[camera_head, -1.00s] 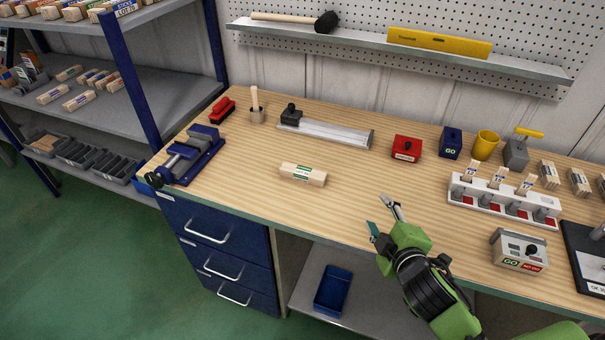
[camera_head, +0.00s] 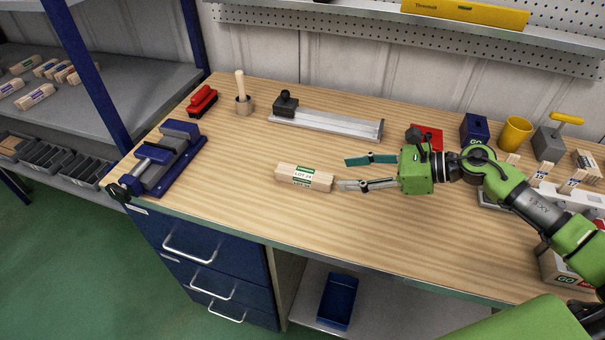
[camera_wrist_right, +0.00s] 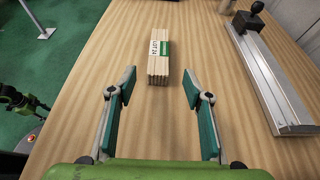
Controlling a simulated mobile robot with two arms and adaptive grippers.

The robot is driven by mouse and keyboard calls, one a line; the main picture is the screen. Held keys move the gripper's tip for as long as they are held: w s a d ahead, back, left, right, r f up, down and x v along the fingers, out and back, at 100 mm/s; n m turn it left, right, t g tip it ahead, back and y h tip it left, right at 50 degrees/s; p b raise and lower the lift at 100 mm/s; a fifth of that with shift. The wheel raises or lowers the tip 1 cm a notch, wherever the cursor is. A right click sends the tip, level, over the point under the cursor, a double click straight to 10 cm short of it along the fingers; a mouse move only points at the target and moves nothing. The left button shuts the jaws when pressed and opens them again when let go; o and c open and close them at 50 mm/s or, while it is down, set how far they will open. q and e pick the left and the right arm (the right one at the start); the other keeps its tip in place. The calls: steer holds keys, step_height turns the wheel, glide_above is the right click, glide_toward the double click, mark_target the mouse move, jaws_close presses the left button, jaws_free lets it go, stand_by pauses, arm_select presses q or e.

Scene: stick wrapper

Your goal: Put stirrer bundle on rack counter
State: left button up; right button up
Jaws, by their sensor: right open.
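The stirrer bundle (camera_head: 304,178) is a pale wooden block of sticks with a green and white label reading LOT 24. It lies on the wooden workbench (camera_head: 235,180). My right gripper (camera_head: 341,172) is open and empty just to the right of the bundle, its fingers pointing left at the bundle's end. In the right wrist view the bundle (camera_wrist_right: 159,57) lies ahead of and between the spread fingers (camera_wrist_right: 160,84), apart from them. The rack shelf (camera_head: 125,85) stands at the left with several similar bundles on it. My left gripper is not in view.
A blue vise (camera_head: 165,158) is at the bench's left end, near the rack. A metal rail fixture (camera_head: 330,125) lies behind the bundle; it also shows in the wrist view (camera_wrist_right: 270,75). Bench around the bundle is clear.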

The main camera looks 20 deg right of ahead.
steer(key=p, duration=0.2)
glide_toward(304, 173)
steer(key=x, duration=0.4)
steer(key=shift+f, duration=0.3)
steer(key=shift+w+a+f, duration=0.25)
steer(key=shift+w+a, duration=0.05)
steer(key=shift+a, duration=0.1)
steer(key=shift+w+a+p, duration=0.15)
steer(key=shift+a+p, duration=0.1)
steer(key=shift+p, duration=0.15)
steer(key=x, duration=0.1)
steer(key=p+x, duration=0.2)
steer(key=shift+w+a+r, duration=0.1)
steer(key=shift+w+a, duration=0.15)
steer(key=shift+a, duration=0.1)
steer(key=shift+w+a+f, duration=0.2)
steer(key=shift+a+f, duration=0.1)
steer(key=shift+a, duration=0.05)
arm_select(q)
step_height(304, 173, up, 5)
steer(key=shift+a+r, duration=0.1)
arm_select(e)
steer(key=shift+d, duration=0.1)
steer(key=c, duration=1.2)
